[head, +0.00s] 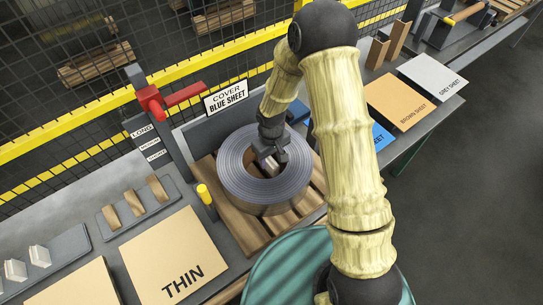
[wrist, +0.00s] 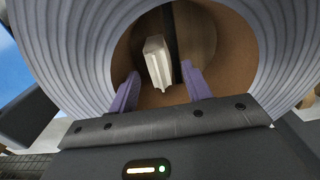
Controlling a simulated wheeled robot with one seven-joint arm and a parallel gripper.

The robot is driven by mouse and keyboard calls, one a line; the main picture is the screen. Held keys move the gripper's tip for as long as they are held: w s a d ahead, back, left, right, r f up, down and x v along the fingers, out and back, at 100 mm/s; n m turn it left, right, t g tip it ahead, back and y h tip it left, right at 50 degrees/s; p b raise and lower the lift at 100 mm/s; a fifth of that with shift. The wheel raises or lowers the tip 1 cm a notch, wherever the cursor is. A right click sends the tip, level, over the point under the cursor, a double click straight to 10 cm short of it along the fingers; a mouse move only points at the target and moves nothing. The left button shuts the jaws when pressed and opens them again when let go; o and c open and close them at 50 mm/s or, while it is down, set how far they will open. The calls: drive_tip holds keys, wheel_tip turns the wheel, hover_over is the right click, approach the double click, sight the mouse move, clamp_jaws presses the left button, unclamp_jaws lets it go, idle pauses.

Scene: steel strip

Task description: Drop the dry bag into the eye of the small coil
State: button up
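The coil (head: 236,183) of grey steel strip lies flat on a wooden pallet, its eye facing up. My gripper (head: 268,158) is over the eye. In the wrist view the coil's ridged top (wrist: 70,45) surrounds the brown-walled eye. My gripper's two purple fingers (wrist: 160,88) are apart, with a gap between them. A small white bag (wrist: 157,62) shows inside the eye, beyond the fingertips and clear of both fingers. Whether it rests on the bottom cannot be told. In the head view my gripper and arm hide most of the eye.
A rack with white bags (head: 40,256) and a rack with brown pieces (head: 134,204) stand at left. A board marked THIN (head: 170,255) lies in front. A red-armed post (head: 152,103), a yellow-capped post (head: 204,194) and a COVER BLUE SHEET sign (head: 226,97) stand near the coil.

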drive_tip(key=shift+d, duration=0.1)
idle(0.4)
drive_tip(key=shift+w+r, duration=0.15)
drive_tip(key=shift+r, duration=0.35)
wheel_tip(320, 180, up, 16)
drive_tip(key=b, duration=0.2)
drive_tip(key=shift+s+r, duration=0.2)
idle(0.7)
drive_tip(key=s+d+m+t, duration=0.2)
drive_tip(key=s+d+m, duration=0.4)
drive_tip(key=s+d, duration=0.6)
drive_tip(key=shift+s+d+r+m+t, duration=0.15)
drive_tip(key=shift+d+r+m+t, duration=0.2)
drive_tip(key=shift+d, duration=0.4)
